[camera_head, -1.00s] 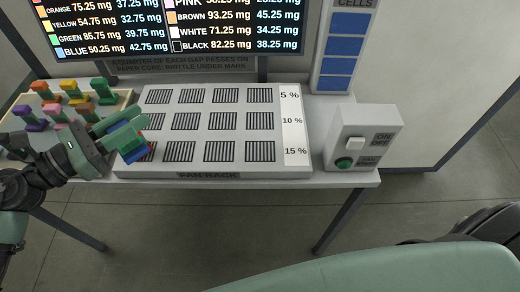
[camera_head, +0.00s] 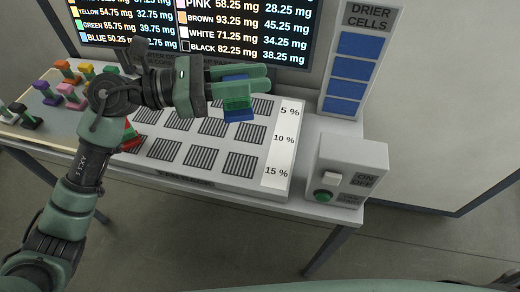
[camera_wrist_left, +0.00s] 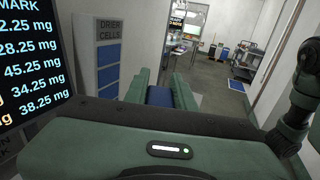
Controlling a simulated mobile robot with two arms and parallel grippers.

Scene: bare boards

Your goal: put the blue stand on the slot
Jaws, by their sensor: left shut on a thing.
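My left gripper (camera_head: 254,90) is shut on the blue stand (camera_head: 239,115) and holds it over the upper right part of the fan rack (camera_head: 225,187), near the 5 % row. The stand's blue base shows below the green fingers; the fingers hide much of the rest. In the left wrist view the blue stand (camera_wrist_left: 160,97) sits between the fingers. The rack has rows of dark striped slots (camera_head: 240,164), labelled 5 %, 10 % and 15 % on a white strip (camera_head: 277,150). The slot beneath the stand is partly hidden. My right gripper is not in view.
Several coloured stands sit on a tray (camera_head: 40,115) at the left. A switch box (camera_head: 350,160) stands right of the rack, and a drier cells panel (camera_head: 360,60) behind it.

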